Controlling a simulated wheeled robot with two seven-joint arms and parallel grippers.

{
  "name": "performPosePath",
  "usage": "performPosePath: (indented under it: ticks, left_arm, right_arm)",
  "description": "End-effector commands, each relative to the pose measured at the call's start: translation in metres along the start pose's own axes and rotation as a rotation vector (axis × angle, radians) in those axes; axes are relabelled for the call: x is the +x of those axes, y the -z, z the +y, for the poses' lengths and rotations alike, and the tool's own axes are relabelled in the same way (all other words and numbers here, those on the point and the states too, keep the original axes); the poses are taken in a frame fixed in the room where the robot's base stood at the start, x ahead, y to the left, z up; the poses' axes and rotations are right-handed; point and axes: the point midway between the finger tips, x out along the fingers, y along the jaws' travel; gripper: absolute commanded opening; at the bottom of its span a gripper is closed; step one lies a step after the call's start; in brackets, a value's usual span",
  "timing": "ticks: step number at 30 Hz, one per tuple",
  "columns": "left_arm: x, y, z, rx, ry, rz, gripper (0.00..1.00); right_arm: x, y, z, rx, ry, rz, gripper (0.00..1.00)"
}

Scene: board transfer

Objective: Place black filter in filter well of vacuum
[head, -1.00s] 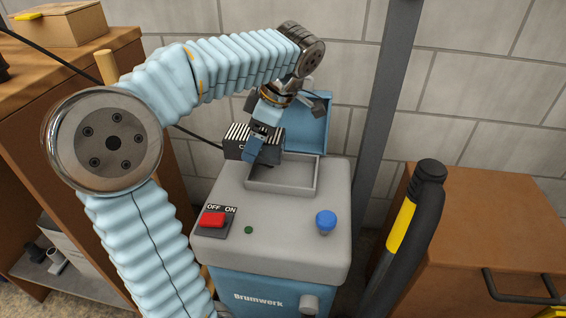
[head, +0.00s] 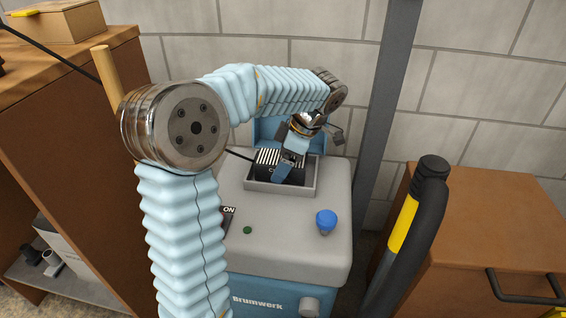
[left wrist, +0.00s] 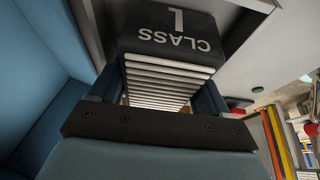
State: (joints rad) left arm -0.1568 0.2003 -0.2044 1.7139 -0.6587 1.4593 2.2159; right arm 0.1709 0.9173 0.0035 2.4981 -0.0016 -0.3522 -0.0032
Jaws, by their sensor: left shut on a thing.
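The black filter (head: 267,171) with white pleats is held in my left gripper (head: 284,173). In the head view it is over or partly inside the filter well (head: 281,190), near the well's left and middle part. How deep it sits is not clear. In the left wrist view the filter (left wrist: 170,40) shows "CLASS 1" upside down, with its pleats between the two fingers (left wrist: 167,92). The vacuum (head: 290,220) is grey on top with a blue body, and its blue lid (head: 265,130) stands open behind the well, partly hidden by my arm. My right gripper is out of view.
A blue knob (head: 326,220) and a small green button (head: 247,230) are on the vacuum's top. A grey post (head: 385,110) and a black hose with a yellow band (head: 403,226) stand to the right. A wooden cabinet (head: 60,130) is at the left.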

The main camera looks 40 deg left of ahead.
Motion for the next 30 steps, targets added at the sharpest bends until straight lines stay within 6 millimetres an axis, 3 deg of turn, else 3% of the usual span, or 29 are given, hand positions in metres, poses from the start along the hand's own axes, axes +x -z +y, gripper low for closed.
performPosePath:
  ticks: [5,6,7,19,30]
  left_arm:
    - [0.004,-0.002,0.0,0.0,0.0,0.0,0.42]
    - [0.003,-0.001,0.0,0.0,0.0,0.0,0.81]
    - [0.003,-0.001,0.0,0.0,0.0,0.0,0.86]
    - [-0.006,0.001,0.0,0.0,-0.002,-0.001,0.87]
    - [-0.087,0.0,0.001,0.001,-0.003,-0.001,0.87]
  right_arm:
    - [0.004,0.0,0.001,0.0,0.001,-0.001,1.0]
    - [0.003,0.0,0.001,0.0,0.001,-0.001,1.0]
    - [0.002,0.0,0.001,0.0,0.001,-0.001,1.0]
    - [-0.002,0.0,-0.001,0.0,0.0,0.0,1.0]
    - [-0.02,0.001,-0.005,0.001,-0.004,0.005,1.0]
